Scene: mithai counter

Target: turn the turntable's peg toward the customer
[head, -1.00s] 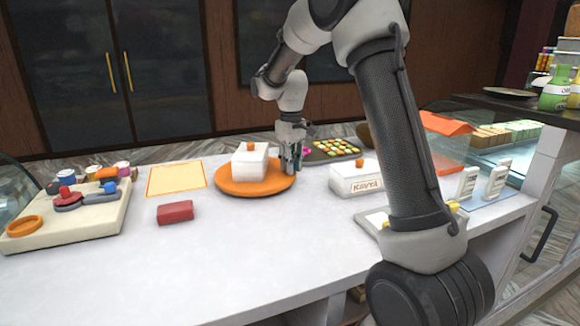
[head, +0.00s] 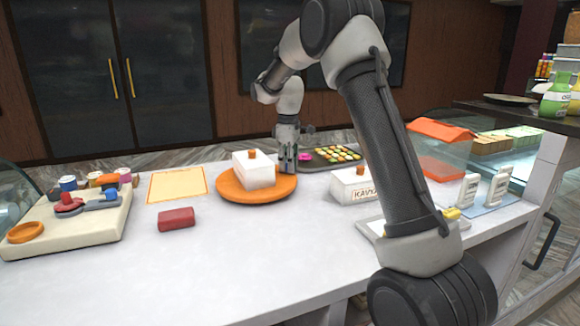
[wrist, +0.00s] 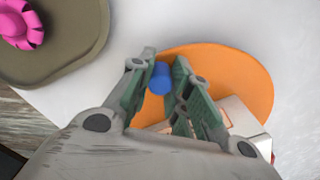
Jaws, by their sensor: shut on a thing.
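The turntable (head: 230,194) is an orange disc on the white counter, left of centre in the head view. It also shows in the wrist view (wrist: 235,72). A white box (head: 262,172) with an orange knob sits on it. A blue peg (wrist: 160,78) stands near the disc's edge in the wrist view. My gripper (wrist: 161,75) is shut on the peg, one green-padded finger on each side. In the head view my gripper (head: 287,167) is at the disc's far right edge, and the peg is hidden there.
A dark tray (head: 314,164) of sweets with a pink flower is close behind my gripper. A white KAVYA box (head: 356,186) stands to the right. A yellow mat (head: 177,184) and red block (head: 176,219) lie to the left. The front counter is clear.

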